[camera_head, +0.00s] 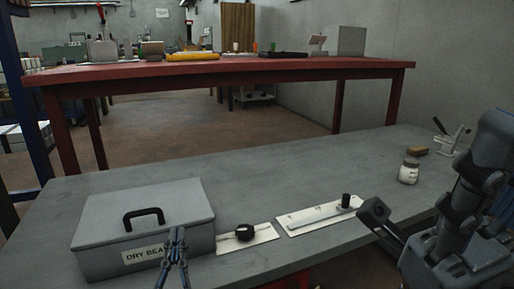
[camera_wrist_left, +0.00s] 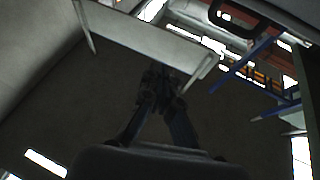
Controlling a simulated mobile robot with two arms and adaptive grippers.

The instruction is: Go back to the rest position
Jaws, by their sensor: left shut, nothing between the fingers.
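My left gripper (camera_head: 176,235) rises into the bottom of the head view, in front of the grey box. Its slim fingers are together with nothing between them. In the left wrist view my left gripper (camera_wrist_left: 160,80) also shows shut and empty against dark surroundings. My right arm (camera_head: 468,215) stands folded at the right edge of the head view. A dark part of it reaches left over the table's front edge, and I cannot make out its fingers.
The grey table (camera_head: 330,175) carries a closed grey box (camera_head: 145,222) with a black handle, a dark round object (camera_head: 245,232) on a pale plate, a white plate (camera_head: 315,216) with a black knob, and a jar (camera_head: 408,171). A red table (camera_head: 220,71) stands behind.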

